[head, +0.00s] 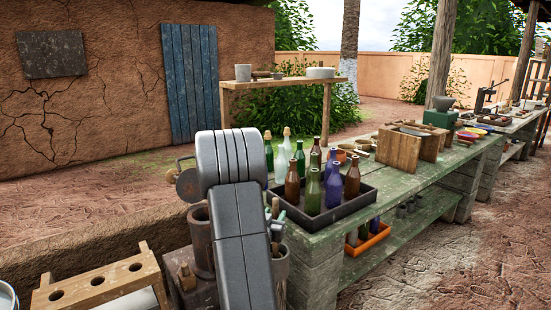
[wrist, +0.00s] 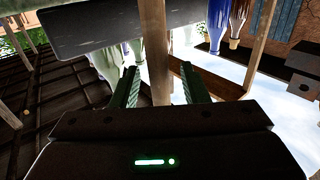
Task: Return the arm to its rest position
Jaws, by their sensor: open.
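My arm (head: 238,210) rises in the foreground of the head view, folded at a large grey joint, in front of the near end of the green bench. My gripper (wrist: 160,70) shows in the wrist view with its two dark green fingers apart. Nothing is held between them; a wooden post shows behind the gap. In the head view I cannot make out the fingers clearly, as my arm covers that area. The wrist view is tilted, with a blue bottle (wrist: 217,27) and a brown bottle (wrist: 238,20) at its top, apart from the fingers.
A dark tray (head: 322,219) of several bottles stands on the green bench (head: 400,192), close right of my arm. A wooden rack with holes (head: 97,287) is at lower left. Dark pots (head: 201,240) stand beside my arm. Open dirt ground (head: 440,260) lies right of the bench.

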